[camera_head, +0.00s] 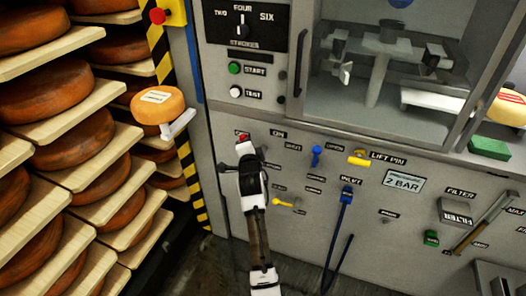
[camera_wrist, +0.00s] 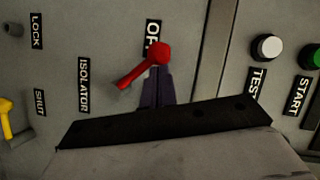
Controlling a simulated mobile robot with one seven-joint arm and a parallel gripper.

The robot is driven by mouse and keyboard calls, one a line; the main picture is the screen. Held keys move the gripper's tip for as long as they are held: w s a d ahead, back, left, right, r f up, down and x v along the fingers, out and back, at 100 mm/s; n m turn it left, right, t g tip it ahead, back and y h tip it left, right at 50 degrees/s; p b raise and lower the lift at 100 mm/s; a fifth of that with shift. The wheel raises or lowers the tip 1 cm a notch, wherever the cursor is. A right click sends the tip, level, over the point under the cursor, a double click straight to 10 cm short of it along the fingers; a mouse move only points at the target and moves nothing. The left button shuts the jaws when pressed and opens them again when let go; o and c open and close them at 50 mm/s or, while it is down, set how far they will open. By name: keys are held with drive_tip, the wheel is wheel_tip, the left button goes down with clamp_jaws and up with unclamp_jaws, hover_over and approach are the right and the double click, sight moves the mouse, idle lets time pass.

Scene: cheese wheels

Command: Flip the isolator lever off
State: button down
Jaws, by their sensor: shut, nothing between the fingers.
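The isolator lever is red with a round knob and shows large in the wrist view (camera_wrist: 158,54). It slants from a pivot at lower left to its knob at upper right, and the knob partly covers the OFF label (camera_wrist: 153,27). The ISOLATOR label (camera_wrist: 84,85) is left of the pivot. My gripper (camera_wrist: 157,78) is shut and empty, its dark fingertips right beside the lever and partly behind it in the picture; contact cannot be told. In the head view the red knob (camera_head: 243,137) shows just above my gripper (camera_head: 243,149), with an ON label (camera_head: 278,134) to the right.
Start (camera_head: 234,68) and test (camera_head: 236,92) buttons are above the lever. A blue lever (camera_head: 316,155), a yellow lift-pin handle (camera_head: 359,158) and a small yellow lever (camera_head: 284,203) stick out nearby. Shelves of cheese wheels (camera_head: 77,138) stand at left.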

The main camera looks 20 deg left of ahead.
drive_tip(key=shift+w+a+f+n+g+h, duration=0.1)
drive_tip(key=shift+a+f+n+g+h, duration=0.2)
drive_tip(key=shift+a+f+n+h, duration=0.55)
drive_tip(key=shift+a+f+n+g+h, duration=0.3)
drive_tip(key=shift+a+f+n+h, duration=0.15)
drive_tip(key=shift+n, duration=0.7)
drive_tip(key=shift+w+a+f+n+g+h, duration=0.1)
drive_tip(key=shift+a+f+n+g+h, duration=0.2)
drive_tip(key=shift+a+f+n+h, duration=0.55)
drive_tip(key=shift+s+d+r+n, duration=0.1)
drive_tip(key=shift+d+n, duration=0.15)
